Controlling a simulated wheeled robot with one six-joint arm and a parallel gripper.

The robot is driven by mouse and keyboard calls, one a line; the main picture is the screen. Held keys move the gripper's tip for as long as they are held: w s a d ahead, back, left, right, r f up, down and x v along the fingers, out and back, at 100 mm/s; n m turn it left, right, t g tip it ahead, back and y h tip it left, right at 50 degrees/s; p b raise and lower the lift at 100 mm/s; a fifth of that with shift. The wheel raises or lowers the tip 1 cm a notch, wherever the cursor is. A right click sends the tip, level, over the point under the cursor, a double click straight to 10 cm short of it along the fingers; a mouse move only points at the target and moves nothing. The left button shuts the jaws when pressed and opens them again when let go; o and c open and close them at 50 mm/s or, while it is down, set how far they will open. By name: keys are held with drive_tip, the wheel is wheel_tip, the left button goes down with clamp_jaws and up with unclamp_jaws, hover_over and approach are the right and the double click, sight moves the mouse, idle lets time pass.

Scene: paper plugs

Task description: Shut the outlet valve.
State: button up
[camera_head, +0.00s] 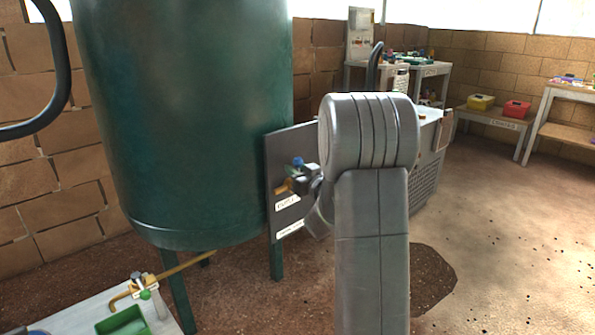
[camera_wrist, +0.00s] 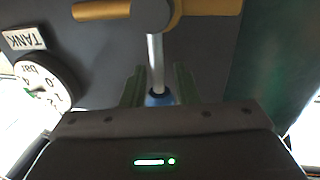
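A lever valve with a blue-ended handle (camera_head: 298,161) sits on a brass pipe on the dark panel beside the green tank. A white label (camera_head: 287,202) below it is too small to read surely. In the wrist view a brass pipe (camera_wrist: 205,8) carries a round grey valve hub (camera_wrist: 152,14). A bright metal lever (camera_wrist: 156,60) runs from it toward me and ends in a blue grip (camera_wrist: 160,98). My gripper (camera_wrist: 160,84) has its two dark green fingers close on either side of this grip and looks shut on it. In the head view my arm hides most of the gripper.
A pressure gauge (camera_wrist: 46,85) and an upside-down "TANK" label (camera_wrist: 24,39) are beside the lever. The green tank (camera_head: 190,120) stands close left. A green-handled tap (camera_head: 145,288) is above a green tray (camera_head: 122,322). Floor at right (camera_head: 500,240) is open.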

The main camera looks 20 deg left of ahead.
drive_tip(key=p+v, duration=0.2)
drive_tip(key=v, duration=1.1)
drive_tip(key=shift+s+d+p, duration=0.25)
drive_tip(key=shift+d+p, duration=0.05)
drive_tip(key=shift+d, duration=0.05)
drive_tip(key=shift+f, duration=0.1)
drive_tip(key=b+x, duration=0.2)
drive_tip(key=x, duration=1.2)
drive_tip(key=shift+f+b, duration=0.1)
drive_tip(key=shift+b, duration=0.3)
drive_tip(key=shift+r+p, duration=0.25)
drive_tip(key=shift+p, duration=0.3)
drive_tip(key=shift+w+d+f+m+p, duration=0.2)
drive_tip(key=shift+w+m+p, duration=0.1)
drive_tip(key=shift+m, duration=0.2)
drive_tip(key=shift+s+f+b, duration=0.1)
drive_tip(key=shift+b, duration=0.35)
